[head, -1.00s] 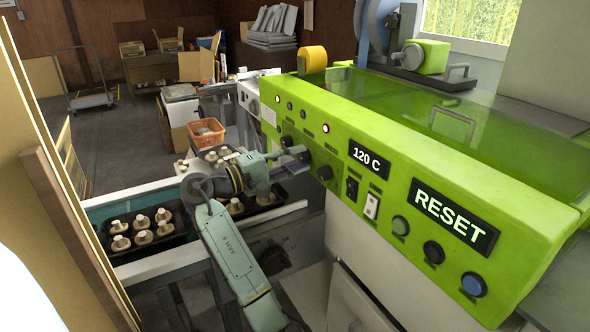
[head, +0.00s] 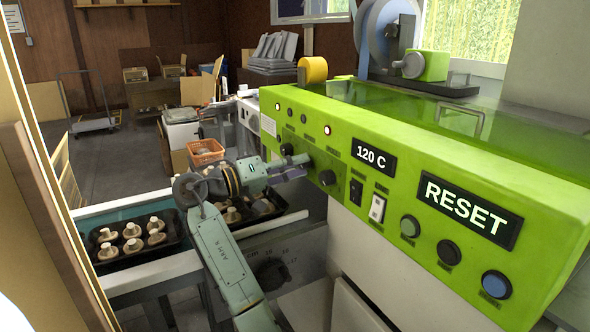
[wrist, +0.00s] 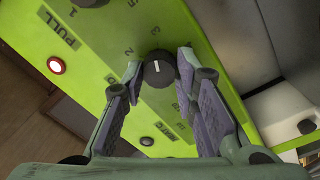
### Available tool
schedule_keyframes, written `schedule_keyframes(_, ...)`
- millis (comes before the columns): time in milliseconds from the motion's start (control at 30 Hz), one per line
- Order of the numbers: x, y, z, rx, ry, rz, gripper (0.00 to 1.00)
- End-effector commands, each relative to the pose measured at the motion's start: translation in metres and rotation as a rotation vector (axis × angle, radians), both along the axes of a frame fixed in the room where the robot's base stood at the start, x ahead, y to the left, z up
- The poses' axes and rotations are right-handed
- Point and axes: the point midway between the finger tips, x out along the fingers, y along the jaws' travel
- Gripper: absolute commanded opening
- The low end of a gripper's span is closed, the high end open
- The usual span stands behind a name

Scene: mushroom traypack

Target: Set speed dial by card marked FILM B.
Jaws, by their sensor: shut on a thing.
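A round black dial knob (wrist: 158,75) with a white pointer line sits on the green panel in the wrist view. Printed numerals surround it, and its white line points nearly straight up in that picture. My gripper (wrist: 160,68) has a fingertip on each side of the knob and is shut on it. In the head view my gripper (head: 302,164) is at the panel's front face and covers part of its controls. I cannot read FILM B anywhere.
The green machine (head: 340,120) carries a 120 C display (head: 374,157), switches, several buttons and a RESET label (head: 467,207).

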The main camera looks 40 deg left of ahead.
Motion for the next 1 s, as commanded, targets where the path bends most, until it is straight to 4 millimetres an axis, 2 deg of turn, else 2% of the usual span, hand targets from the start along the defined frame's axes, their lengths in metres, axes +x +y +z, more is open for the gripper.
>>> schedule_keyframes(467, -0.0003, -0.0004, -0.0015, 0.014, -0.002, -0.003, 0.00)
schedule_keyframes(500, -0.0003, -0.0004, -0.0015, 0.014, -0.002, -0.003, 0.28)
schedule_keyframes(800, -0.0001, -0.0001, -0.0006, 0.013, -0.004, -0.002, 0.47)
schedule_keyframes(1000, -0.0001, 0.0000, -0.0003, 0.012, -0.004, -0.001, 0.47)
